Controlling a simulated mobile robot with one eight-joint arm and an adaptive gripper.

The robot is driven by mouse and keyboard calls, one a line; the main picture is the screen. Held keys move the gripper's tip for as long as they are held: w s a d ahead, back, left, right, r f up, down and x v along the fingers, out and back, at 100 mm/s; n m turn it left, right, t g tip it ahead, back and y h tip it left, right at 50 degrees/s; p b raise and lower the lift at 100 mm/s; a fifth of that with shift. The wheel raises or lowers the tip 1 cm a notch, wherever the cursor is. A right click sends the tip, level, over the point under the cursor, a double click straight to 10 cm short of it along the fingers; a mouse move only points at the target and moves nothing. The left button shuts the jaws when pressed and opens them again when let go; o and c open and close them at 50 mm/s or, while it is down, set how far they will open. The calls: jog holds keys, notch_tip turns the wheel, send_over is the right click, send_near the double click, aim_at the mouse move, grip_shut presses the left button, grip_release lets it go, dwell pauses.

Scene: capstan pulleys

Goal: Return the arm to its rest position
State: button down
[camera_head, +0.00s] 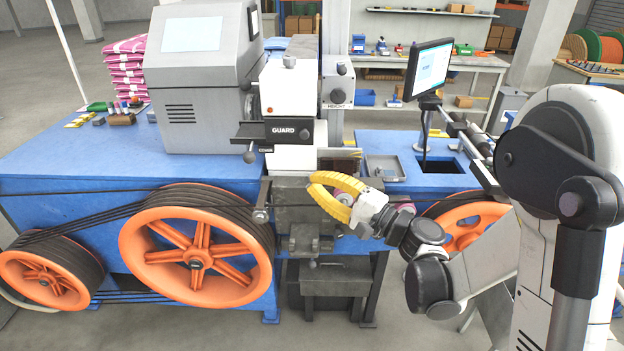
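My gripper (318,191) has yellow curved fingers and sits near the middle of the view, in front of the machine's dark central block. The two fingers bow apart with a gap between them, and I see nothing held there. My arm (435,255) reaches in from the right, bent low, with its wrist pointing left toward the machine. Whether the fingertips touch the block behind them I cannot tell.
A blue machine bench (60,165) carries a grey unit (195,75) and a block marked GUARD (285,131). Orange pulleys (196,257) stand along its front. A monitor (427,68) rises at right. The floor (215,328) in front is clear.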

jog(key=s+d+f+n+g+h, duration=0.2)
jog(key=s+d+n+h, duration=0.2)
jog(key=s+d+h, duration=0.4)
jog(key=s+d+f+n+g+h, duration=0.2)
jog(key=s+d+n+h, duration=0.2)
jog(key=s, duration=1.1)
jog(key=d+h, duration=0.3)
jog(key=d, duration=0.3)
jog(key=shift+f+n+h, duration=0.4)
